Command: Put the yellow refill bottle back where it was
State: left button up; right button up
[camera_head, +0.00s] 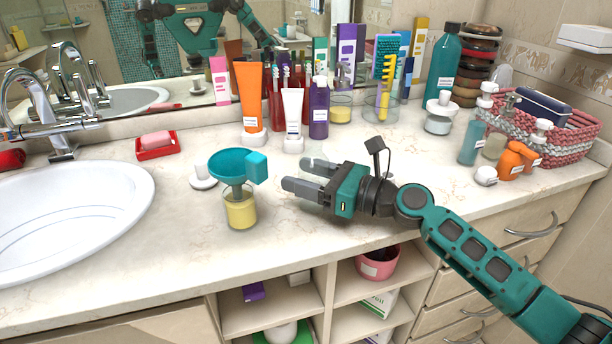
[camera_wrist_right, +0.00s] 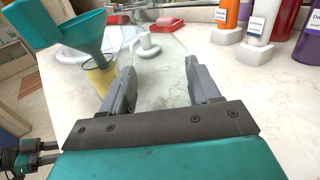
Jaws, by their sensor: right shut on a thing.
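My right gripper (camera_head: 306,176) is low over the counter, right of a short clear jar (camera_head: 241,212) of yellow liquid with a teal funnel (camera_head: 232,166) in its mouth. In the right wrist view its fingers (camera_wrist_right: 160,90) are shut on a see-through, seemingly empty bottle (camera_wrist_right: 158,72). In the head view this bottle is faint and mostly hidden behind the fingers. I cannot tell whether it touches the counter. No separate full yellow bottle shows clearly. A part that looks like my left gripper (camera_wrist_right: 46,153) shows small at the wrist view's lower left.
A white pump top (camera_head: 202,178) lies left of the jar. Behind stand an orange tube (camera_head: 249,98), a white tube (camera_head: 292,108) and a purple bottle (camera_head: 319,112). A pink basket (camera_head: 570,143) and small bottles stand at right. The counter's front middle is clear.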

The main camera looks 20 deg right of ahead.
jog(key=o, duration=1.1)
jog(key=shift+r, duration=0.15)
jog(key=shift+s+d, duration=0.2)
jog(key=b+v, duration=0.1)
jog(key=v, duration=0.9)
jog(key=shift+s+d, duration=0.4)
jog(key=shift+s, duration=0.05)
jog(key=shift+s+d, duration=0.1)
